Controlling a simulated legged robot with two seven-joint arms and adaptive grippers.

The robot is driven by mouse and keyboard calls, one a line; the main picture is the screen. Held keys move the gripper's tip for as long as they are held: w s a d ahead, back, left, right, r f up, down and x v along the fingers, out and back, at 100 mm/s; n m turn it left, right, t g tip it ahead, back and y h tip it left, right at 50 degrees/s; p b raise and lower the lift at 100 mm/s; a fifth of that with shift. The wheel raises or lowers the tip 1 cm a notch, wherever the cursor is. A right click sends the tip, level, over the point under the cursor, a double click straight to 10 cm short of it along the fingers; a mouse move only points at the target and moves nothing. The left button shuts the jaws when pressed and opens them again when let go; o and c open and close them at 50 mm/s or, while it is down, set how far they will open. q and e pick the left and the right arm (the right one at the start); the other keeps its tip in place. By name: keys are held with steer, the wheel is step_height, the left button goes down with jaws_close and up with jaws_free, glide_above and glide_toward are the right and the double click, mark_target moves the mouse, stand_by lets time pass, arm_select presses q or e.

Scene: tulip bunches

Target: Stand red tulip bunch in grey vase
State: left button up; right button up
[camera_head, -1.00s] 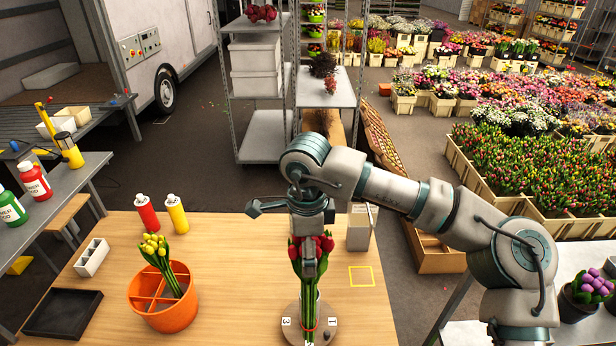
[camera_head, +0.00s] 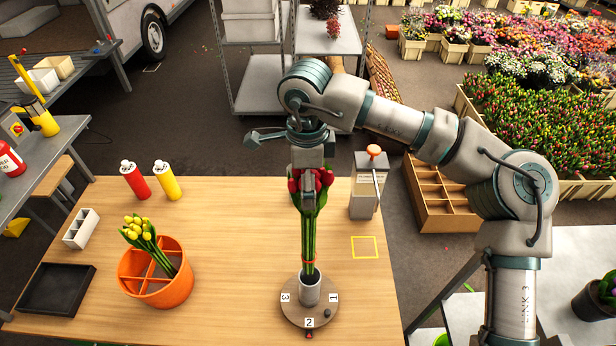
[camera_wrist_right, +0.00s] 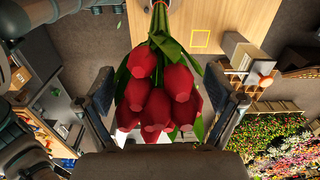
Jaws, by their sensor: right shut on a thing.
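The red tulip bunch (camera_head: 309,225) hangs upright, heads up, with a red band low around its green stems. My right gripper (camera_head: 311,180) is shut on it just at the heads. In the right wrist view, the red heads (camera_wrist_right: 158,100) fill the space between the two fingers (camera_wrist_right: 160,88). The grey vase (camera_head: 311,294) stands on a round turntable (camera_head: 292,314) marked 1, 2 and 3. The stem ends meet the vase mouth; I cannot tell how deep they reach. My left gripper is out of view.
An orange divided pot (camera_head: 152,290) with yellow tulips (camera_head: 140,230) stands at left, near a black tray (camera_head: 58,290). Red (camera_head: 135,182) and yellow (camera_head: 167,182) bottles stand behind it. A grey box (camera_head: 364,190) stands right of the bunch. A yellow square outline (camera_head: 365,247) is empty.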

mark_target(308, 242)
steer(key=shift+w+a, duration=0.1)
steer(key=shift+a, duration=0.05)
steer(key=shift+w+a+f, duration=0.15)
steer(key=shift+f, duration=0.05)
steer(key=f+b, duration=0.1)
steer(key=d+f+b, duration=0.1)
steer(key=f, duration=0.1)
steer(key=shift+w+f, duration=0.1)
steer(key=shift+f, duration=0.1)
steer(key=f+b, duration=0.4)
steer(key=f, duration=0.2)
steer(key=f+b, duration=0.4)
steer(key=f, duration=0.1)
steer(key=f+b, duration=0.4)
steer(key=f, duration=0.2)
steer(key=shift+a+f+b, duration=0.25)
steer(key=shift+f+b, duration=0.1)
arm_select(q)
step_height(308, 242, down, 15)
arm_select(e)
steer(key=shift+d+f, duration=0.1)
steer(key=shift+f, duration=0.25)
arm_select(q)
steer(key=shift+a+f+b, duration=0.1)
steer(key=shift+b, duration=0.2)
arm_select(e)
steer(key=shift+f, duration=0.1)
